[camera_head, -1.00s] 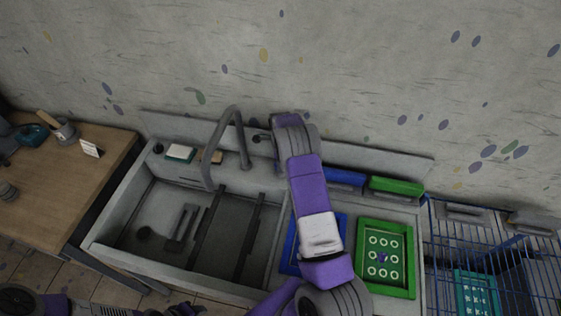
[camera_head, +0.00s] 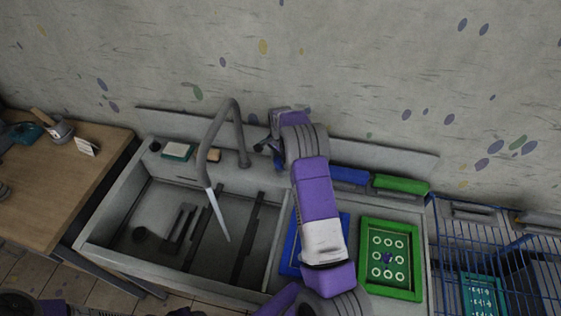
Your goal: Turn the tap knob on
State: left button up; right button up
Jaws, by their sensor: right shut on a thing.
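The grey curved tap (camera_head: 209,150) arches over the left side of the sink, and a pale stream of water (camera_head: 217,213) runs from its spout into the basin. My right gripper (camera_head: 268,147) is at the back of the sink, just right of the tap's base, shut on the tap knob. The knob is mostly hidden by the fingers and wrist. My left arm shows only in part along the bottom left edge, too cut off to read its jaws.
The grey sink (camera_head: 110,215) holds dark bars. A sponge (camera_head: 178,152) and a small brown block (camera_head: 214,155) lie on its back ledge. Blue and green frames (camera_head: 391,292) lie right of the basin, below my right arm. A blue wire basket (camera_head: 447,240) stands far right.

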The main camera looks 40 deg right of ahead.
jog(key=n+b, duration=0.1)
jog(key=n, duration=0.3)
jog(key=shift+n, duration=0.3)
jog(key=n+b, duration=0.1)
jog(key=n, duration=0.4)
jog(key=shift+n, duration=0.3)
jog(key=o, duration=1)
jog(key=shift+o, duration=0.2)
notch_tip(320, 180, up, 8)
jog(key=shift+f, duration=0.2)
